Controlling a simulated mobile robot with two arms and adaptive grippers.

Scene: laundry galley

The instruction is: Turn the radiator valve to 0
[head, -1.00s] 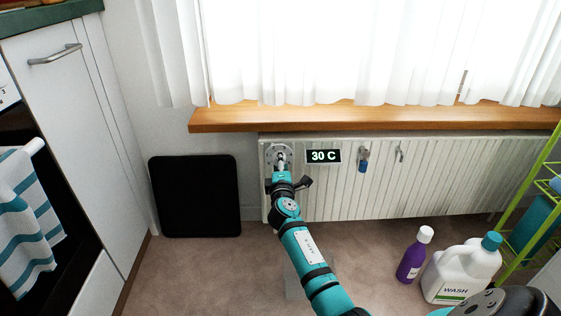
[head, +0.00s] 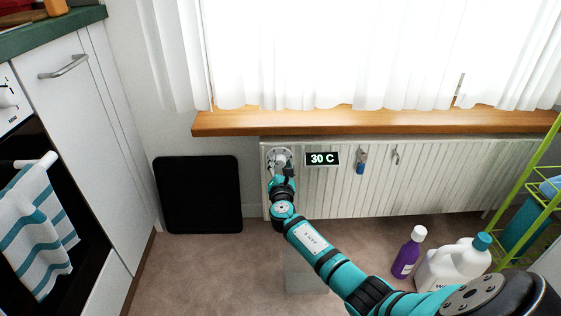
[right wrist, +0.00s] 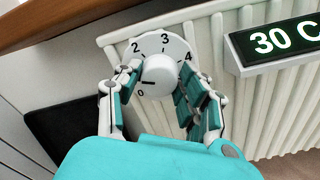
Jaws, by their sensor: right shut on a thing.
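The radiator valve (head: 274,155) is at the left end of the white radiator. In the right wrist view it is a round white dial (right wrist: 164,44) with 2, 3, 4 and 0 readable and a white knob (right wrist: 160,78) in the middle. A dark line on the knob points left, close above the 0; the 1 is hidden behind a finger. My right gripper (right wrist: 162,84) is shut on the knob, one finger on each side; in the head view the gripper (head: 284,165) covers part of the dial. My left gripper is out of view.
A display (head: 322,159) reading 30 C is right of the valve. A wooden sill (head: 350,120) is above. A black panel (head: 198,195) leans at left. A purple bottle (head: 408,254) and white jug (head: 450,268) stand at right, near a green rack (head: 537,198).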

